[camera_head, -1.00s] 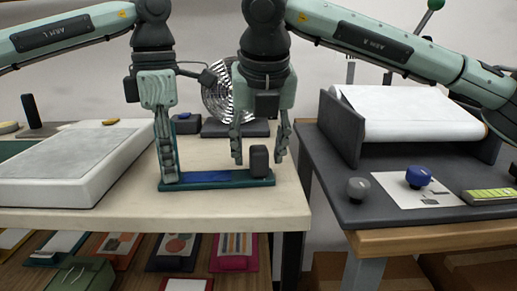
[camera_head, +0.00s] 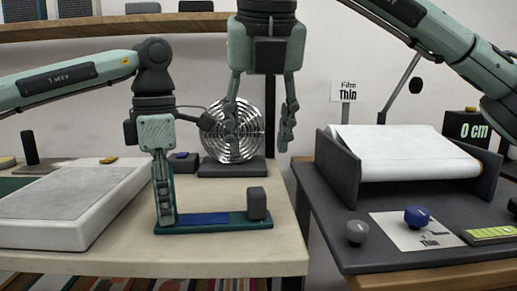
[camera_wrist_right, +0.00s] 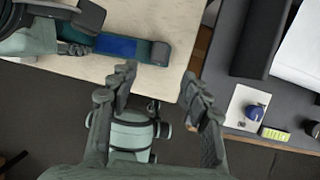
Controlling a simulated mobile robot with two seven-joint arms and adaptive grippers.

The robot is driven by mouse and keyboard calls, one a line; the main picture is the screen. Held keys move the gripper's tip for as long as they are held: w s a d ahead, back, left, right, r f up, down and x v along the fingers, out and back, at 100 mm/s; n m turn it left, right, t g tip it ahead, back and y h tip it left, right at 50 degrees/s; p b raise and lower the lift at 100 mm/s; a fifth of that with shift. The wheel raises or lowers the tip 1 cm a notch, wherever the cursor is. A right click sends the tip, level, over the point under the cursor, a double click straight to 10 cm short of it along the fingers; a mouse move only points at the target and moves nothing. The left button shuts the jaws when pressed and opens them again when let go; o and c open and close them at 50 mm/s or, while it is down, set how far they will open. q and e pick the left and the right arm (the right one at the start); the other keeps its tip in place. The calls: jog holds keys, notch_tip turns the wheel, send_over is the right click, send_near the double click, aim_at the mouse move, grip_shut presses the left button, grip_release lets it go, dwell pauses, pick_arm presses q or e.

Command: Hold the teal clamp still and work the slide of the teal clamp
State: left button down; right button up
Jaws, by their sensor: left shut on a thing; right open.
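The teal clamp (camera_head: 226,228) lies flat on the pale table, with a blue strip along its middle. Its dark block-shaped slide (camera_head: 257,203) stands at the right end. My left gripper (camera_head: 166,215) is shut on the clamp's left end. My right gripper (camera_head: 262,130) is open and empty, well above the table and the slide. In the right wrist view the clamp (camera_wrist_right: 110,45) shows at the upper left, and my open right gripper's fingers (camera_wrist_right: 160,100) are apart with nothing between them.
A white slab (camera_head: 70,205) lies at left on the table. A coiled metal disc (camera_head: 233,130) stands behind the clamp. A dark bench at right holds a white roll (camera_head: 400,155), a grey knob (camera_head: 356,232) and a blue knob (camera_head: 417,216). A gap separates the table and bench.

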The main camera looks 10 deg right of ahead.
dwell(0.3)
pick_arm(q)
jog(key=c, duration=1.1)
grip_release()
jog(key=shift+r, duration=0.1)
